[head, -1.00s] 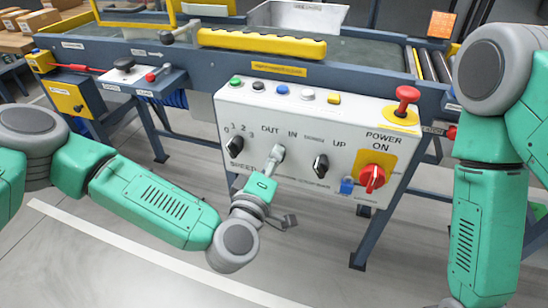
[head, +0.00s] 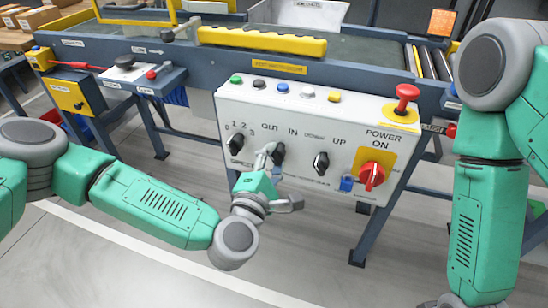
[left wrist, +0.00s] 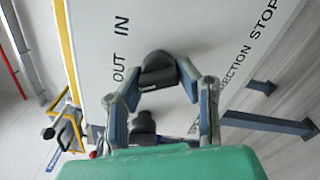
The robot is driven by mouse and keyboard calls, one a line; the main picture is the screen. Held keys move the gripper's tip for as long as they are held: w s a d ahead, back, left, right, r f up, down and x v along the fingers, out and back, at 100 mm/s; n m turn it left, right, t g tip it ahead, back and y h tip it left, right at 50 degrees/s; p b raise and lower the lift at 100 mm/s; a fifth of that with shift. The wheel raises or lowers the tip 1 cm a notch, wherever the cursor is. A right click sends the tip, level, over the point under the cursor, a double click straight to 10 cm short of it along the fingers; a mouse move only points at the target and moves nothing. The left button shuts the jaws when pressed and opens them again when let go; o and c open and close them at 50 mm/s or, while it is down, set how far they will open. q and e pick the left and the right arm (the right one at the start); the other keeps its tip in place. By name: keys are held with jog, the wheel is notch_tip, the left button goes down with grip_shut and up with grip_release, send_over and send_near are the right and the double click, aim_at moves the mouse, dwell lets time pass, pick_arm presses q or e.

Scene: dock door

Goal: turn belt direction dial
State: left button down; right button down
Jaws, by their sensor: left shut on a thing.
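The belt direction dial (head: 278,153) is a black knob under the OUT and IN labels on the white control panel. It shows larger in the left wrist view (left wrist: 158,66). My left gripper (head: 268,156) is at the panel, and its fingers (left wrist: 158,80) sit on both sides of the dial, shut on it. The gripper covers part of the dial in the head view, so which label it points to is hard to tell. My right arm shows at the right edge, but its gripper is out of view.
The speed dial (head: 236,143) is close on the left, also seen in the wrist view (left wrist: 143,124). The UP dial (head: 321,163), red power switch (head: 371,175) and red mushroom button (head: 405,97) are to the right. Several push buttons line the panel's top. Open floor lies in front.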

pick_arm(q)
jog(key=shift+a+f+n, duration=0.1)
jog(key=shift+f+n, duration=0.1)
jog(key=shift+n, duration=0.3)
jog(key=c, duration=1.2)
grip_release()
jog(key=shift+o, duration=0.2)
jog(key=shift+r, duration=0.1)
jog(key=shift+s, duration=0.1)
jog(key=v, duration=1.1)
jog(key=shift+s, duration=0.3)
